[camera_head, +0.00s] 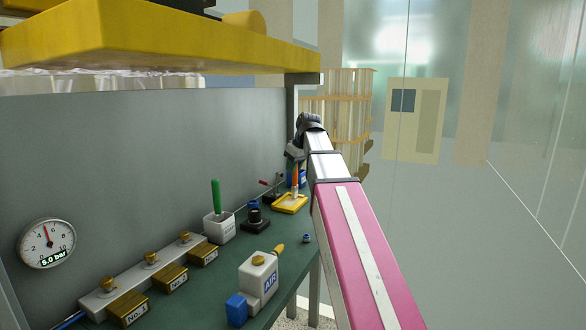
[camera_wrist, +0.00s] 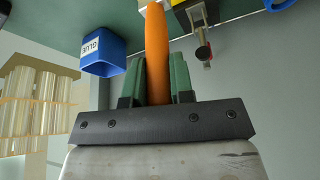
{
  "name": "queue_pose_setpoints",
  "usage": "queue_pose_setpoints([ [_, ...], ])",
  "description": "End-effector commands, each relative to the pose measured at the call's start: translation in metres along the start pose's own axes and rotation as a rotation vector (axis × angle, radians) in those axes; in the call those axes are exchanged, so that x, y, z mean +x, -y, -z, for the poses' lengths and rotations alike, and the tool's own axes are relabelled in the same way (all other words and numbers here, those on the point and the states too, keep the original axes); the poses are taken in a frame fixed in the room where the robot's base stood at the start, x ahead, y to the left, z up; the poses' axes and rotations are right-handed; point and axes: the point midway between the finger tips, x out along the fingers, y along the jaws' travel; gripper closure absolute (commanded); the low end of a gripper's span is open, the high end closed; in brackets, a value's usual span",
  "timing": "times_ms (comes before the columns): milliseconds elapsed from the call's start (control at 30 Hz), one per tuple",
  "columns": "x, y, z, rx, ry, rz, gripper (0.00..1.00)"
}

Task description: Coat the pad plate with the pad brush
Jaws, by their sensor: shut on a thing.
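My gripper (camera_wrist: 157,75) has green fingers, shut on the orange handle of the pad brush (camera_wrist: 156,35) in the wrist view. In the head view the orange handle (camera_head: 295,178) is small and roughly upright below my gripper (camera_head: 296,160), over the yellow pad plate (camera_head: 288,208) at the far end of the bench. The brush's lower end appears at the plate; I cannot tell whether it touches. Only a sliver of yellow (camera_wrist: 176,3) shows at the top of the wrist view. The bristles are out of view there.
A blue glue cup (camera_wrist: 102,54) stands close beside the brush. A red-tipped lever clamp (camera_wrist: 202,50) is on the other side. A white holder with a green handle (camera_head: 219,227), black round fixture (camera_head: 256,222) and AIR block (camera_head: 259,277) stand along the bench. A yellow shelf (camera_head: 150,40) overhangs.

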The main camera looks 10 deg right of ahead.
Motion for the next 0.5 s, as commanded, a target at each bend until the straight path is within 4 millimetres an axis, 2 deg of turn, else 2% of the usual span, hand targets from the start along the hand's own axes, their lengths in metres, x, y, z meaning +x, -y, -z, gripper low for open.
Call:
queue_pose_setpoints([
  [267, -0.004, -0.003, 0.004, -0.001, -0.004, -0.01, 1.0],
  [500, -0.022, -0.003, 0.011, -0.001, -0.004, -0.008, 1.0],
])
